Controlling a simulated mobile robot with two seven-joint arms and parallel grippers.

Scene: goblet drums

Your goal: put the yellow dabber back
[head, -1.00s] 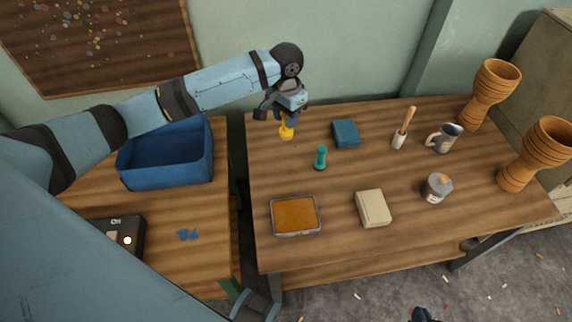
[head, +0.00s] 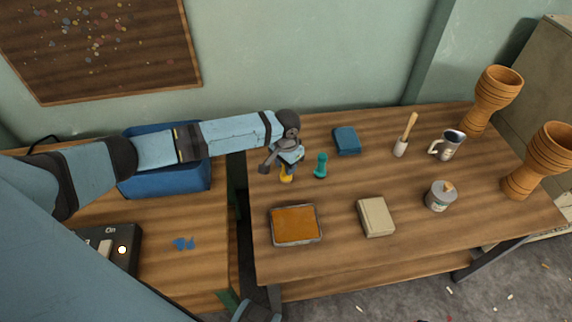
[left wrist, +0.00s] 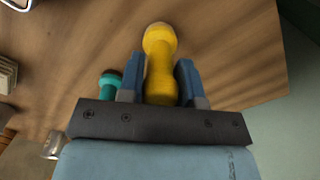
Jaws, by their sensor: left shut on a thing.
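The yellow dabber (head: 286,178) is held in my left gripper (head: 287,168) over the left part of the right-hand table. In the left wrist view the dabber (left wrist: 160,65) lies between the two blue fingers of the left gripper (left wrist: 160,85), with its round end beyond them. I cannot tell whether its lower end touches the table. A teal dabber (head: 321,166) stands upright just right of the gripper, and it also shows in the left wrist view (left wrist: 109,84). An orange pad in a grey tray (head: 295,243) lies nearer the front. My right gripper is not in view.
Two goblet drums (head: 491,101) are far right. A blue bin (head: 168,181) is left.

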